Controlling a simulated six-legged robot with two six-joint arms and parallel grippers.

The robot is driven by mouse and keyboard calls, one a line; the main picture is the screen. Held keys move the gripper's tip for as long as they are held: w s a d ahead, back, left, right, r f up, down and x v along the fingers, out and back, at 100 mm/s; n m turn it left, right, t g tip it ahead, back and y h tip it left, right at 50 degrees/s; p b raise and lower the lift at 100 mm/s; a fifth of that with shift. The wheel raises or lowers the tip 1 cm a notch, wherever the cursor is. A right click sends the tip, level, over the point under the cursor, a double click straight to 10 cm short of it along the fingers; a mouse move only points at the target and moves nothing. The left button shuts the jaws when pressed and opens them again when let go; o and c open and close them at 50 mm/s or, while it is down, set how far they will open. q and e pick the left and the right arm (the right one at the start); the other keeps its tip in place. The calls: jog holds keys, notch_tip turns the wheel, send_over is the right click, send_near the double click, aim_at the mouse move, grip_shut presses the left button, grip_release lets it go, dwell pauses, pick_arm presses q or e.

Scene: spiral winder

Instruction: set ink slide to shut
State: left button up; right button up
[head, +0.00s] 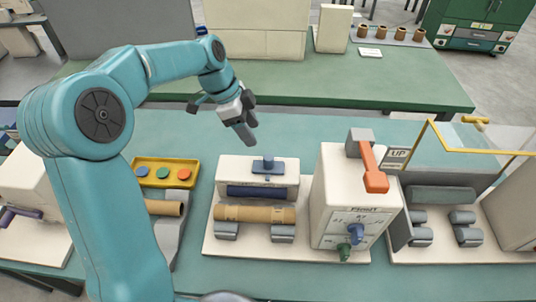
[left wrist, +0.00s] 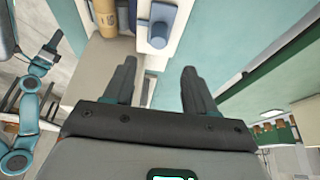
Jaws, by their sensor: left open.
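The slide with a blue knob (head: 268,165) sits on top of the cream winder housing (head: 232,166), above a dark blue roller. I take it for the ink slide; I cannot read a label or tell its setting. My left gripper (head: 247,119) is open and empty, behind and above the housing, apart from the knob. In the left wrist view, the open fingers (left wrist: 158,70) have the blue knob (left wrist: 158,32) beyond them, near the top edge. My right arm shows at the left of that view, with its gripper (left wrist: 51,44) too small to judge.
A cardboard tube (head: 254,214) lies on grey rollers in front of the housing. A cream box with an orange lever (head: 372,168) and dial knobs stands to the right. A yellow tray (head: 166,162) with coloured buttons is to the left. The teal table behind the housing is clear.

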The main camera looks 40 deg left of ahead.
aim_at(268, 157)
pick_arm(q)
jog(key=x, duration=0.5)
jog(key=p+x, duration=0.1)
jog(key=x, duration=0.5)
jog(key=shift+s+d+f+p, duration=0.15)
jog(key=shift+d+f+p, duration=0.05)
jog(key=shift+d+p, duration=0.1)
jog(key=shift+f, duration=0.3)
grip_shut()
jog(key=s+a+b, duration=0.1)
jog(key=a+b, duration=0.1)
jog(key=a, duration=0.1)
jog(key=s+a+b, duration=0.1)
jog(key=a+b, duration=0.1)
jog(key=shift+s+f, duration=0.2)
jog(key=shift+s, duration=0.15)
jog(key=shift+s+a, duration=0.15)
jog(key=shift+a, duration=0.1)
jog(key=shift+r, duration=0.2)
